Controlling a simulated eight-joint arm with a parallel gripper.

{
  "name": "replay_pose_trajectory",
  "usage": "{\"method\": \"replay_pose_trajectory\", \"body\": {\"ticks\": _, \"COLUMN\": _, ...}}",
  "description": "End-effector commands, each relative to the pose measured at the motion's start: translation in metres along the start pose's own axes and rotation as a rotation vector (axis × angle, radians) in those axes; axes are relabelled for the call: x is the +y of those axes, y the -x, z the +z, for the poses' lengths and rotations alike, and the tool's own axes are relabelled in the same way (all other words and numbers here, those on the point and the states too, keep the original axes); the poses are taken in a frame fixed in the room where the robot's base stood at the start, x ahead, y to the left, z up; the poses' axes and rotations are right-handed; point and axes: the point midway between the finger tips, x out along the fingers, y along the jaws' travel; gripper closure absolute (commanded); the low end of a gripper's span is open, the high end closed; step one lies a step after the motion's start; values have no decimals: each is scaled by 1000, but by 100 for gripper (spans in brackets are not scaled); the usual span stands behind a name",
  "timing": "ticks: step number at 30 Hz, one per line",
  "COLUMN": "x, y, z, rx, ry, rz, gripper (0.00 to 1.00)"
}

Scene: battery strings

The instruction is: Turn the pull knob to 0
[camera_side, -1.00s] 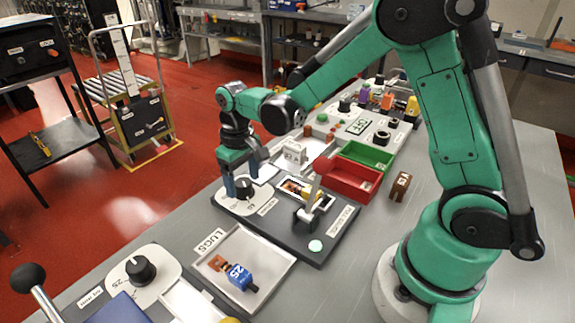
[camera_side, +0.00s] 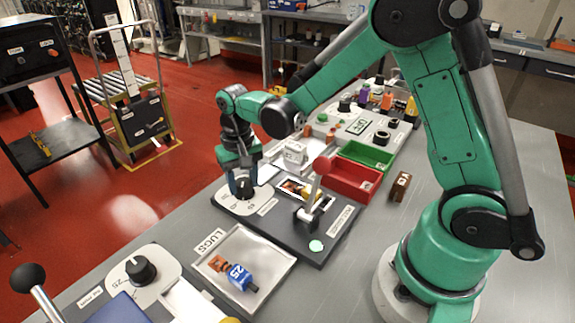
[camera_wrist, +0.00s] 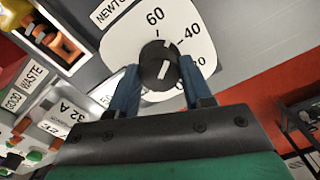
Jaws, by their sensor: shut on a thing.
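The pull knob is a small black dial knob (camera_side: 243,188) on a white scale plate (camera_side: 225,203) at the left end of the dark pull tester base. In the wrist view the knob (camera_wrist: 158,66) shows white marks, and its plate (camera_wrist: 120,45) carries 60, 40 and lower numbers partly hidden by my right finger. A white mark on the knob's rim lies between 60 and 40. My gripper (camera_wrist: 157,78) is shut on the knob, with one blue finger on each side. In the side view my gripper (camera_side: 242,186) points down, and its fingers partly hide the knob.
A tray of lugs (camera_side: 222,278) lies in front. Red (camera_side: 349,181) and green (camera_side: 367,155) bins stand to the right. Another dial (camera_side: 140,270) is at the lower left.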

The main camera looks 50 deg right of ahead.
Motion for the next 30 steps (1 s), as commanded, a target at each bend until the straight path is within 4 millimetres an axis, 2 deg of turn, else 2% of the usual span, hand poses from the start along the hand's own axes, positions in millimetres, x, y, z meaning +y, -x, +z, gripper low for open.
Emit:
{"method": "replay_pose_trajectory", "body": {"ticks": 3, "x": 0, "y": 0, "z": 0, "rx": 0, "ry": -73, "rz": 0, "gripper": 98}}
{"method": "replay_pose_trajectory", "body": {"ticks": 12, "x": 0, "y": 0, "z": 0, "rx": -1, "ry": -113, "rz": 1, "gripper": 98}}
{"method": "replay_pose_trajectory", "body": {"ticks": 18, "x": 0, "y": 0, "z": 0, "rx": -1, "ry": -417, "rz": 1, "gripper": 98}}
{"method": "replay_pose_trajectory", "body": {"ticks": 22, "x": 0, "y": 0, "z": 0, "rx": -1, "ry": -553, "rz": 1, "gripper": 98}}
{"method": "replay_pose_trajectory", "body": {"ticks": 30, "x": 1, "y": 0, "z": 0, "rx": -1, "ry": -580, "rz": 2, "gripper": 98}}
